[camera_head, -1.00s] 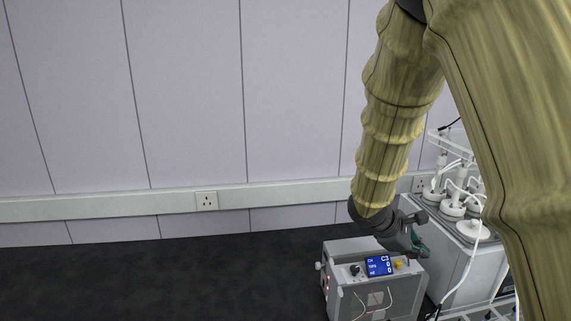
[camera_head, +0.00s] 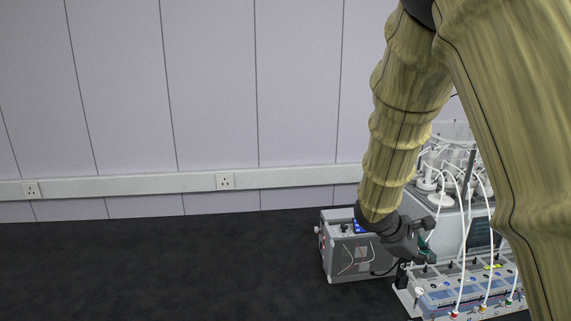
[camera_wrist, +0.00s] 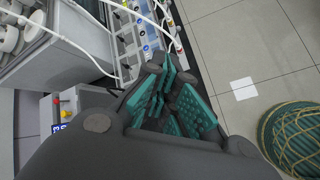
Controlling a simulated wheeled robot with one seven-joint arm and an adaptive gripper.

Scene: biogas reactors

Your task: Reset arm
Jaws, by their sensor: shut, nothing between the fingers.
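My arm, in a tan ribbed sleeve, reaches down the right side of the head view. My gripper (camera_head: 427,254) is dark grey with teal pads and hangs beside the right end of a grey control box. In the wrist view my gripper (camera_wrist: 172,98) shows its teal ribbed fingers drawn together, with nothing held between them. In the head view the fingertips are small and partly hidden by the gripper's body.
The control box (camera_head: 340,262) stands on the dark bench (camera_head: 150,268). A reactor unit (camera_head: 450,215) with white tubes and a tubed module (camera_head: 470,292) stand at right, partly behind my arm. The left bench is clear. Tiled floor (camera_wrist: 235,50) shows in the wrist view.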

